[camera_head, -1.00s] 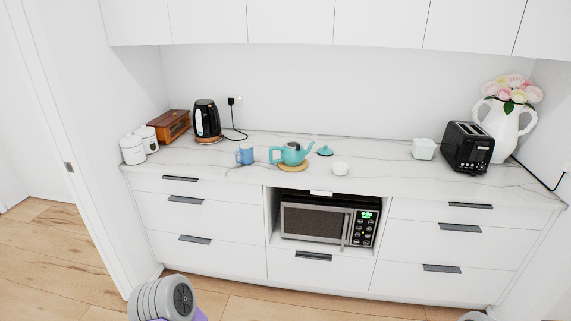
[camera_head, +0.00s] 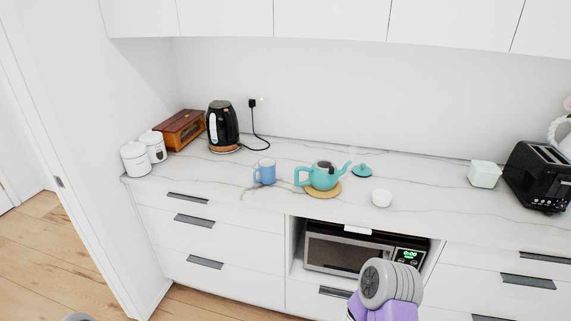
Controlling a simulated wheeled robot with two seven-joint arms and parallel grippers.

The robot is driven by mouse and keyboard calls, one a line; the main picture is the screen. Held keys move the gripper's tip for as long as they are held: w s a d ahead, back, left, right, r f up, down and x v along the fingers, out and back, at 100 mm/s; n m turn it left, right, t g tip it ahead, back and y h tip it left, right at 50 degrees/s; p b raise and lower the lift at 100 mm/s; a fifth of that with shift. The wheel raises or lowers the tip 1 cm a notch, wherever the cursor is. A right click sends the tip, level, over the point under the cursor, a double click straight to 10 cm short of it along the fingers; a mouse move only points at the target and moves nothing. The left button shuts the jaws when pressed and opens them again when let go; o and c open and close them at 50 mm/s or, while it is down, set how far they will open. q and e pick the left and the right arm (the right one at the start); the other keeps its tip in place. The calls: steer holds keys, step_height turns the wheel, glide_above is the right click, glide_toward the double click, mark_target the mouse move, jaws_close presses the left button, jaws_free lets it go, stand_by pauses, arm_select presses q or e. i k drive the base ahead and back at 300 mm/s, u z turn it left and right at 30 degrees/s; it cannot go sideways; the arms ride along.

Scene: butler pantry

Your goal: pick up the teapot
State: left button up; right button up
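The teal teapot (camera_head: 323,179) stands upright on a round tan mat (camera_head: 326,194) on the marble countertop. Its handle is on the left and its spout points right. Its top looks open, and a teal lid (camera_head: 362,170) lies on the counter just right of the spout. A blue mug (camera_head: 265,173) stands to its left and a small white cup (camera_head: 381,198) to its right. Neither gripper is in view. Only rounded grey and purple parts of my arms show at the bottom edge, well apart from the teapot.
A black kettle (camera_head: 223,126), a wooden box (camera_head: 181,130) and white canisters (camera_head: 135,158) stand at the left. A white container (camera_head: 485,174) and a black toaster (camera_head: 539,176) are at the right. A microwave (camera_head: 350,249) sits below the counter. Upper cabinets overhang the back.

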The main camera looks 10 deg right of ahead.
mark_target(320, 180)
steer(key=z, duration=0.45)
steer(key=i, duration=1.05)
steer(key=z, duration=0.8)
